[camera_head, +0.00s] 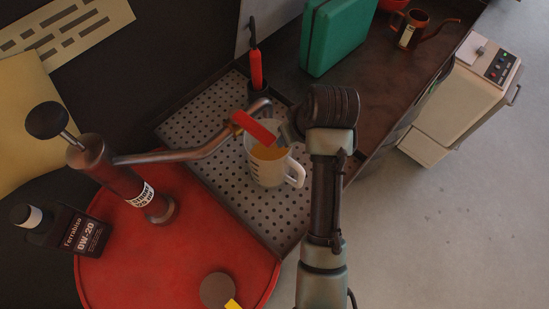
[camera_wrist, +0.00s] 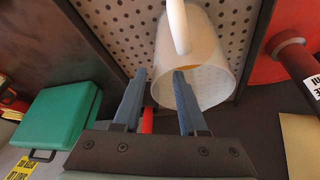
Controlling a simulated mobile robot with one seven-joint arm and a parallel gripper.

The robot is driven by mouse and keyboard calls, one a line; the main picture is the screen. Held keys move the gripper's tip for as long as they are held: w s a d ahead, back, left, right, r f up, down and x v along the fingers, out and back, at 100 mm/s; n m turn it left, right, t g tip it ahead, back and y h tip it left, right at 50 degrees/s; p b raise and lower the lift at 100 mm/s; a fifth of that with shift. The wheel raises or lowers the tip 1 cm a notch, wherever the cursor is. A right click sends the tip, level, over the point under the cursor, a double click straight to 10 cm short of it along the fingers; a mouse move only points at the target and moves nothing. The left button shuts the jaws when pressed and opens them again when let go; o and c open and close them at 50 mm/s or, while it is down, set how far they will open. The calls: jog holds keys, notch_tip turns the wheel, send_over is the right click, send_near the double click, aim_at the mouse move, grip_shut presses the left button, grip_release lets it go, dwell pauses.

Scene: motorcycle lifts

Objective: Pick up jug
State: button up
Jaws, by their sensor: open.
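The jug (camera_head: 267,172) is a pale, translucent measuring jug with amber liquid inside. It stands on the perforated tray, with its handle on the right. In the wrist view the jug (camera_wrist: 212,62) lies ahead of my gripper (camera_wrist: 160,82), its handle at the top. My gripper is open. Its left finger lies outside the jug's outline; its right fingertip overlaps the jug's mouth. I cannot tell whether that tip is inside it. In the head view my gripper (camera_head: 285,135) is at the jug's upper right, partly hidden by my wrist.
A metal pipe from the red drum's pump (camera_head: 120,180) reaches to the jug; a red piece (camera_head: 257,128) overlaps its top. A red-handled tool (camera_head: 256,70) stands behind. A green case (camera_head: 338,35) sits behind my arm. The perforated tray (camera_head: 205,115) is clear around the jug.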

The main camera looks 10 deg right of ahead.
jog(key=shift+p+x, duration=0.5)
jog(key=shift+x, duration=1.7)
jog(key=shift+d, duration=0.15)
grip_shut()
jog(key=shift+w+r, duration=0.1)
